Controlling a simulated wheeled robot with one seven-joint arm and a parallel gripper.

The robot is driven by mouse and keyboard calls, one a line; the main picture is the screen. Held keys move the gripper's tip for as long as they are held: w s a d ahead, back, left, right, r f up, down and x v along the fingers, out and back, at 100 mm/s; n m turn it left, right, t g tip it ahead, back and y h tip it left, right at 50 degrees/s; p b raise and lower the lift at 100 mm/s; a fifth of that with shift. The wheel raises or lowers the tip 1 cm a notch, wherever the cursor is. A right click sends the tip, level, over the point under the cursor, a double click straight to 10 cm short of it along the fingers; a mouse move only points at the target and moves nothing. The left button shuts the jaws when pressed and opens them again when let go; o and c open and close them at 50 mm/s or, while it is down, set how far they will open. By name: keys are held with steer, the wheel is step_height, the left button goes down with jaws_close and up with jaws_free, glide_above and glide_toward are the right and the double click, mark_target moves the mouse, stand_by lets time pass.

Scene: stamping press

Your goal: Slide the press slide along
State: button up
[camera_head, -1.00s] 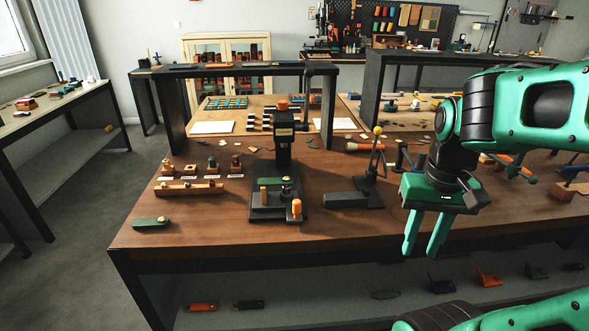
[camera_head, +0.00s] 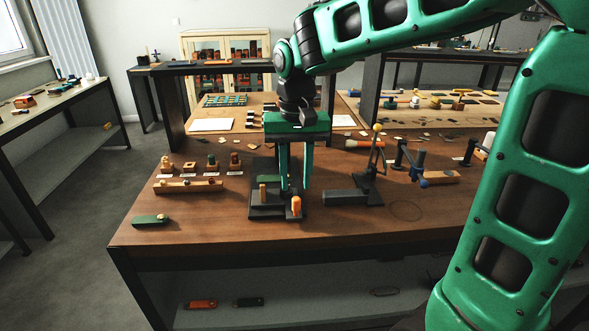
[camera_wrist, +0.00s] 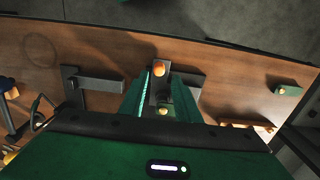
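The stamping press stands near the front of the brown table, its dark base (camera_head: 268,213) showing below my gripper. An orange knob (camera_head: 296,204) stands upright at its front right. The orange knob also shows in the wrist view (camera_wrist: 159,68), on a dark strip with a small pale knob (camera_wrist: 163,111) behind it. I cannot tell for certain which part is the press slide. My gripper (camera_head: 295,188) points down over the press with its fingers apart. In the wrist view the fingers (camera_wrist: 162,98) lie either side of the strip; contact cannot be told. The press column is hidden behind my gripper.
A dark L-shaped stand (camera_head: 346,197) is right of the press. A wooden rack (camera_head: 188,186) and a green piece with a knob (camera_head: 150,220) are to the left. The table's front left is mostly clear.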

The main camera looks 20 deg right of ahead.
mark_target(296, 198)
steer(key=shift+f, duration=2.75)
jaws_close()
steer(key=shift+w+d+r, duration=0.1)
steer(key=shift+w+d, duration=0.55)
steer(key=shift+w, duration=1.45)
steer(key=shift+w+d+f, duration=0.1)
steer(key=shift+w+d, duration=0.5)
steer(key=shift+w, duration=1.45)
steer(key=shift+w+d+r, duration=0.1)
steer(key=shift+w+d, duration=0.55)
steer(key=shift+w, duration=1.45)
steer(key=shift+o, duration=0.8)
jaws_free()
steer(key=shift+o, duration=0.4)
steer(key=shift+s, duration=0.1)
steer(key=shift+d, duration=0.1)
